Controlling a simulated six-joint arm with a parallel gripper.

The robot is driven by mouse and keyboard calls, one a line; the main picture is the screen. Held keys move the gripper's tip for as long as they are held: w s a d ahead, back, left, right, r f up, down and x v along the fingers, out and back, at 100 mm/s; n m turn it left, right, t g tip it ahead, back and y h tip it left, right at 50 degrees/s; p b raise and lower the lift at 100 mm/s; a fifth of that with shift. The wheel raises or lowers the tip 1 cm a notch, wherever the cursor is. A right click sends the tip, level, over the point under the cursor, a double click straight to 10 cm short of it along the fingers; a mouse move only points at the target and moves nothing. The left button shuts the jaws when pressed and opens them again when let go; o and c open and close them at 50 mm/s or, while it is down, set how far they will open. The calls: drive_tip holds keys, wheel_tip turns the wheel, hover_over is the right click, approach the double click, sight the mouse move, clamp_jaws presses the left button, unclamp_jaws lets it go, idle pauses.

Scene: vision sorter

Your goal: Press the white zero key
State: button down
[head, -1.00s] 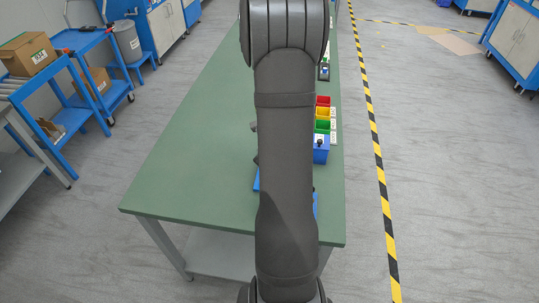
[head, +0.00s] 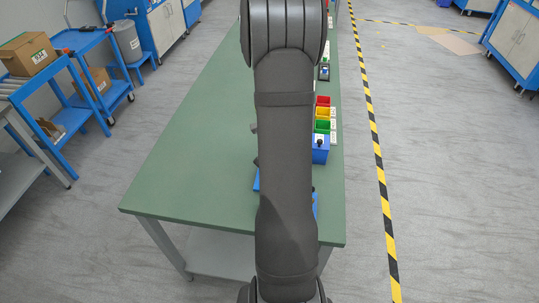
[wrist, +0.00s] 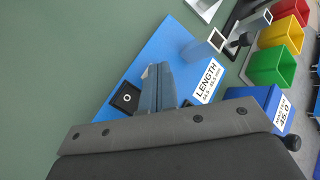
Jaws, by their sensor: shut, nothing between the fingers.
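A small black square key (wrist: 127,98) with a white ring mark shows in the wrist view on a blue plate (wrist: 160,45). It lies at the plate's left part, just left of my gripper. I take the ring for the zero. My gripper (wrist: 157,72) is shut and empty, its fingers over the blue plate beside the key. Whether the fingertips touch the plate cannot be told. A white LENGTH label (wrist: 208,82) lies on the plate to the right of the fingers. In the head view my arm hides most of the blue plate, the key and the gripper.
A blue MASTER 45.0 block (wrist: 262,103) with a dark knob stands right of the plate. Green (wrist: 275,66), yellow (wrist: 281,36) and red (wrist: 291,10) bins stand beyond it. The green table top (head: 200,140) is clear on the left.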

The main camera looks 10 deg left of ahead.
drive_tip(key=shift+r, duration=0.8)
drive_tip(key=shift+r, duration=0.1)
drive_tip(key=shift+r, duration=2.4)
wheel_tip(320, 180, up, 4)
drive_tip(key=shift+f, duration=0.1)
